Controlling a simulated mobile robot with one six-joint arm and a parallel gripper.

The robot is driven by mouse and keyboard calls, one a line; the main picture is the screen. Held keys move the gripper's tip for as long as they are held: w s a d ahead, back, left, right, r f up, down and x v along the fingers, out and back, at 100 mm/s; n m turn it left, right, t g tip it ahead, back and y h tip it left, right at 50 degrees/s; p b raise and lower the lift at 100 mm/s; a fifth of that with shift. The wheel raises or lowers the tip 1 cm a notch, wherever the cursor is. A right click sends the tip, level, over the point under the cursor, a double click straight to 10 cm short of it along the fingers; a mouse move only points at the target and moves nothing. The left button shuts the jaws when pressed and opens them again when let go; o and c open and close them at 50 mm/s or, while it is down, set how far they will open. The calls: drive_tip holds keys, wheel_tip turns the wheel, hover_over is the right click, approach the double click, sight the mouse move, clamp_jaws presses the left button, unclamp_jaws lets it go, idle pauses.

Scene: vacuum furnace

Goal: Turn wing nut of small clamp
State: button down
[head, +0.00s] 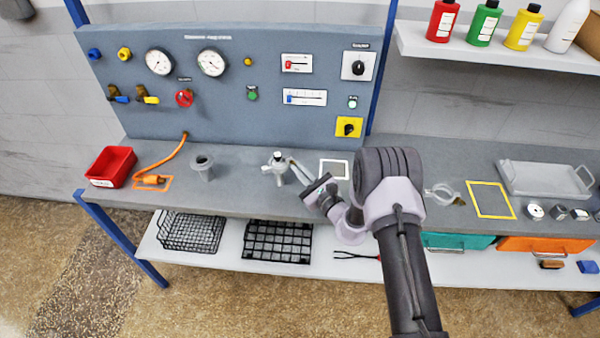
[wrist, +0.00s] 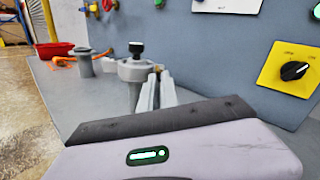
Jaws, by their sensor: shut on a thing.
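The small clamp (head: 277,169) sits around a grey fitting standing upright on the bench, left of my gripper (head: 292,163). The wrist view shows the clamp (wrist: 132,70) as a light grey ring with a black-capped post (wrist: 136,49) rising above it. My gripper's two pale fingers (wrist: 158,78) reach the clamp's right side and are shut there on its wing nut. The wing nut itself is hidden between the fingertips, so its angle cannot be told.
A grey flanged stub (head: 202,168), an orange hose (head: 165,160) and a red bin (head: 110,166) are to the left. A gauge panel (head: 225,110) rises behind. An open clamp ring (head: 441,193) and a grey tray (head: 545,179) lie to the right.

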drive_tip(key=shift+m+b, duration=0.35)
drive_tip(key=shift+m, duration=1.65)
drive_tip(key=c, duration=1.6)
unclamp_jaws()
